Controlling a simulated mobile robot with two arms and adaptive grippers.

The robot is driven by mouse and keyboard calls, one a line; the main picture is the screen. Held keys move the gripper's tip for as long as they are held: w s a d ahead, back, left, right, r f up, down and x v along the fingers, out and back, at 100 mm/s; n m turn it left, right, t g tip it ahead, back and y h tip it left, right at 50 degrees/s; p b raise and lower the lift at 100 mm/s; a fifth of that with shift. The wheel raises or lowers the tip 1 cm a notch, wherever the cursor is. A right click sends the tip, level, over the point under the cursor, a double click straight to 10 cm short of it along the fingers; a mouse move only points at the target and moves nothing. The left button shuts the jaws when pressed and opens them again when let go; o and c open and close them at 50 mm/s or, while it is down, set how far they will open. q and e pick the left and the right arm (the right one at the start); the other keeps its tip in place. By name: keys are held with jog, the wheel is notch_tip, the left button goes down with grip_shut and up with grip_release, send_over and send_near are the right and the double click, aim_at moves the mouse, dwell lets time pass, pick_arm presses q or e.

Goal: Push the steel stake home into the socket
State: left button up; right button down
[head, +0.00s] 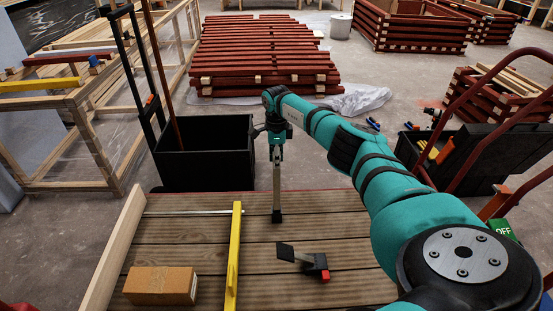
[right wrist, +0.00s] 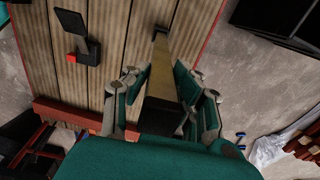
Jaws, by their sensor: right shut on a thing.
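The steel stake (head: 277,182) stands about upright over the plank deck (head: 190,230), near its far edge. A small dark block (head: 277,216), which looks like the socket, is at its lower end. I cannot tell how deep the stake sits in it. My right gripper (head: 276,150) is shut on the stake's upper part. In the right wrist view the stake (right wrist: 161,60) runs away from the camera between the two fingers of this gripper (right wrist: 160,88); its far end meets the deck side, and the socket is not clear there. My left gripper is out of view.
On the deck lie a yellow bar (head: 233,255), a brown block (head: 160,285) and a black-and-red tool (head: 305,260). A pale timber (head: 113,255) edges the left side. A black bin (head: 205,155) stands beyond the deck. The deck's right part is clear under my arm.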

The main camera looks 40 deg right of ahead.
jog(key=c, duration=1)
grip_release()
notch_tip(320, 180, up, 12)
jog(key=shift+f, duration=0.1)
jog(key=shift+s, duration=0.1)
